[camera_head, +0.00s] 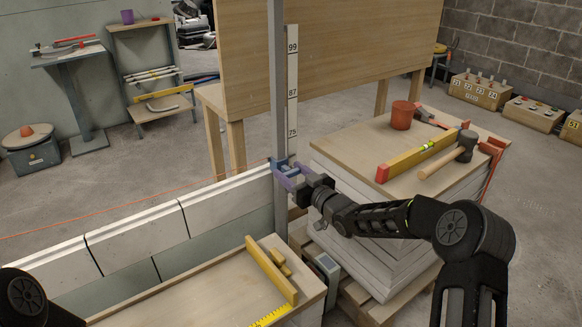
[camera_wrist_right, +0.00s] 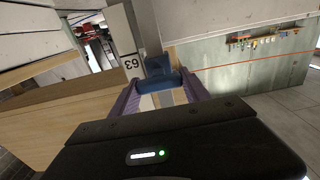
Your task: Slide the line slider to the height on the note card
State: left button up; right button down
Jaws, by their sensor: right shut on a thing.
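The blue line slider (camera_head: 276,164) sits on the upright grey pole (camera_head: 278,80), low on it, below the 75 mark of the white scale strip (camera_head: 292,95). My right gripper (camera_head: 284,176) has its purple fingers shut on the slider from the right. In the right wrist view the slider (camera_wrist_right: 160,75) shows between the two fingertips (camera_wrist_right: 158,92), and an upside-down 63 is on the strip (camera_wrist_right: 131,60) beside it. An orange line (camera_head: 120,206) runs left from the slider. I cannot make out the note card. My left gripper is out of view.
A block wall (camera_head: 140,222) stands left of the pole. A wooden panel (camera_head: 340,45) stands behind.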

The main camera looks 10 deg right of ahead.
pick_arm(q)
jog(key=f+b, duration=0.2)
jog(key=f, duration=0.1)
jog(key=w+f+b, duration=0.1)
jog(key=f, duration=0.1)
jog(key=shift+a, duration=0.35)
pick_arm(e)
notch_tip(320, 180, down, 7)
jog(key=shift+s, duration=0.1)
jog(key=c, duration=0.7)
grip_release()
jog(key=shift+c, duration=0.2)
jog(key=shift+o, duration=1.1)
jog(key=shift+r, duration=0.1)
jog(key=shift+r, duration=0.1)
